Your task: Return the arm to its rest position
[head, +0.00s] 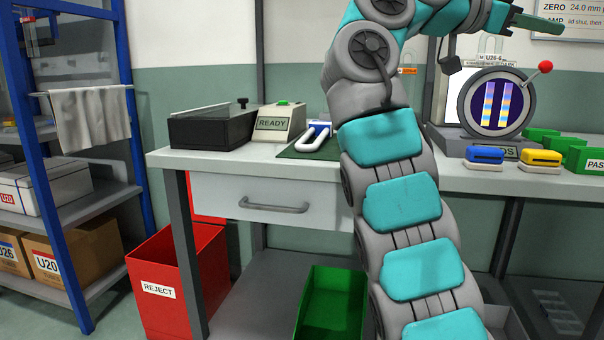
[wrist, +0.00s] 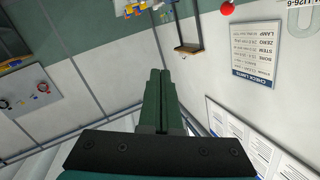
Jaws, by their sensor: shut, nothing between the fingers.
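My gripper (head: 540,24) is at the upper right of the head view, raised above the bench and pointing right. Its green fingers are shut with nothing between them. In the wrist view the gripper (wrist: 161,75) shows its two fingers side by side, pressed together, with the wall beyond them. My arm rises from the bottom of the head view in front of the bench, bends at the top and reaches right. It hides the middle of the bench.
A red REJECT bin (head: 160,285) and a green bin (head: 331,308) stand below. Blue shelving (head: 45,180) is left.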

